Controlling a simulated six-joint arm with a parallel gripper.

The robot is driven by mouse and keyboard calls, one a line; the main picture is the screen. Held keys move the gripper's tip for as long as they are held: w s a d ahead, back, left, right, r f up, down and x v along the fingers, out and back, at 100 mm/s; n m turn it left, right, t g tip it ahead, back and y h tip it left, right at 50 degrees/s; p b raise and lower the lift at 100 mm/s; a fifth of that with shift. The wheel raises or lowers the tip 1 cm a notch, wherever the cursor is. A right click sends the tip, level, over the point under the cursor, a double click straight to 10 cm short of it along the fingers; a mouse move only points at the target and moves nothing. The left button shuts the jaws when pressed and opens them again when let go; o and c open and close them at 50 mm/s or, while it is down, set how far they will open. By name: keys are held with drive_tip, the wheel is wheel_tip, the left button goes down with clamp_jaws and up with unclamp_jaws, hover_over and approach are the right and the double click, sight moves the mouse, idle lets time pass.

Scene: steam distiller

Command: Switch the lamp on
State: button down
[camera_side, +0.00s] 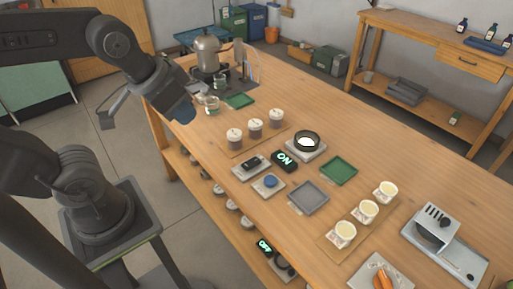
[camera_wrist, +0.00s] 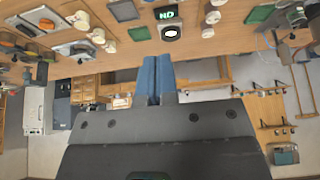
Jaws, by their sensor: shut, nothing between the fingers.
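A round lamp-like disc (camera_side: 307,141) in a black ring sits on a grey plate on the table; its face is bright white. It also shows in the wrist view (camera_wrist: 171,33). Beside it a black sign (camera_side: 285,160) glows green and reads ON. Left of the sign is a grey plate with a black switch (camera_side: 252,162); in front is a plate with a blue button (camera_side: 270,181). My gripper (camera_side: 182,112) is above the table's left edge, apart from these. In the wrist view its blue fingers (camera_wrist: 157,82) are together and empty.
Lidded cups (camera_side: 255,128), a green tray (camera_side: 339,170), a grey tray (camera_side: 309,198) and cream cups (camera_side: 367,211) surround the controls. Glass beakers (camera_side: 212,103) and a metal kettle (camera_side: 207,52) stand near my gripper.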

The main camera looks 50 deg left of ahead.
drive_tip(key=shift+s, duration=0.4)
drive_tip(key=w+a+f+g, duration=0.2)
drive_tip(key=w+f, duration=0.4)
drive_tip(key=w, duration=0.2)
drive_tip(key=w+a+f+g, duration=0.2)
drive_tip(key=w+f+g, duration=0.1)
drive_tip(key=w+f, duration=0.4)
drive_tip(key=shift+w+a+g, duration=0.3)
drive_tip(key=shift+w+a, duration=0.05)
drive_tip(key=shift+w, duration=0.7)
drive_tip(key=shift+r, duration=0.15)
drive_tip(key=shift+r, duration=0.7)
